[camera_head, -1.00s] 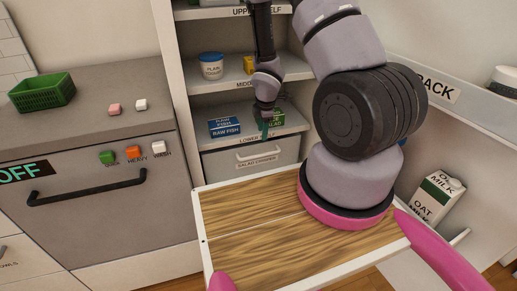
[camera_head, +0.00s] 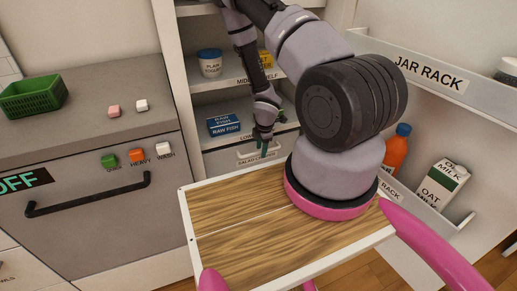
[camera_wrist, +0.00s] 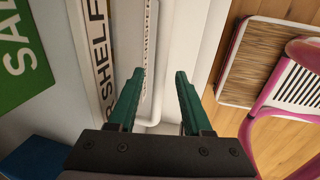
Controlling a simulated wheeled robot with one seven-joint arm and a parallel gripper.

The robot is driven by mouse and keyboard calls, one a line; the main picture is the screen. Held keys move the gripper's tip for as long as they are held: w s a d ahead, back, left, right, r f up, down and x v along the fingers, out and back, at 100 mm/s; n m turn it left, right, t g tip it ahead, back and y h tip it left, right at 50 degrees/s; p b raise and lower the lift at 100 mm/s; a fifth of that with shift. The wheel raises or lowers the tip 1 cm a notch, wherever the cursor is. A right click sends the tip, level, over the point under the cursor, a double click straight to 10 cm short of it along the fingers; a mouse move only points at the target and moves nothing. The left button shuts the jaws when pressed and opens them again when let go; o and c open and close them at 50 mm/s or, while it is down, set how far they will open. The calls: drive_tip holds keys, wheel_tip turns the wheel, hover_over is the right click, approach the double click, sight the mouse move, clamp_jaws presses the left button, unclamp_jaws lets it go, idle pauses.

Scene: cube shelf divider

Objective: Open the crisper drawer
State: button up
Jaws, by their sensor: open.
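The crisper drawer (camera_head: 221,165) is the pale bin under the lower shelf, labelled SALAD CRISPER, and its front appears closed. Its white bar handle (camera_wrist: 162,60) shows in the wrist view, running between my two fingers in the picture. My gripper (camera_wrist: 159,74) is open and empty, with green fingers on either side of the handle. I cannot tell how deep the fingers reach around the bar. In the head view my gripper (camera_head: 265,147) is at the drawer front by the handle, and my arm hides the drawer's right part.
The raw fish boxes (camera_head: 223,124) and a green salad box (camera_wrist: 25,52) sit on the lower shelf above. My wood-topped tray (camera_head: 237,208) lies close in front of the drawer. The open door with the jar rack (camera_head: 430,72) and oat milk (camera_head: 441,183) stands to the right.

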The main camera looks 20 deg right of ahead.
clamp_jaws()
idle(1.4)
